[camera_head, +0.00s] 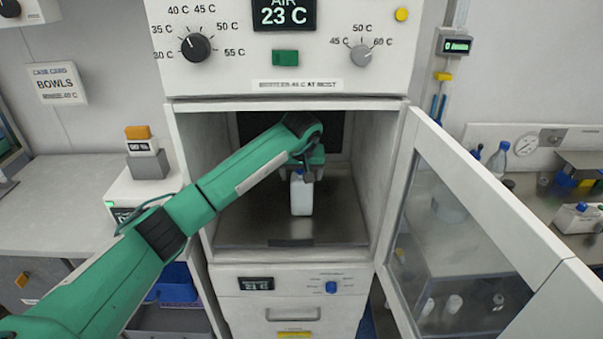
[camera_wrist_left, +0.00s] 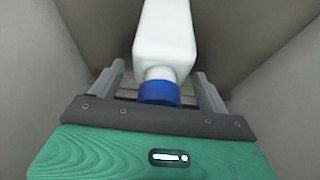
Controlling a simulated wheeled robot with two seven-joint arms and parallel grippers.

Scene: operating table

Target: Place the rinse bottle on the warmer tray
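The rinse bottle (camera_head: 302,194) is white with a blue cap and is upright inside the open warmer, over the dark metal warmer tray (camera_head: 342,222). I cannot tell for certain whether its base touches the tray. My left gripper (camera_head: 306,170) is at the bottle's top and hides the cap in the head view. In the left wrist view the bottle (camera_wrist_left: 165,35) is between the two grey fingers of the gripper (camera_wrist_left: 159,70). My right gripper is not in view.
The warmer's glass door (camera_head: 470,230) stands open at the right. The warmer's side walls flank my left arm closely. A clear bottle (camera_head: 497,161) and a white container (camera_head: 577,218) are on the right bench. The tray is bare around the rinse bottle.

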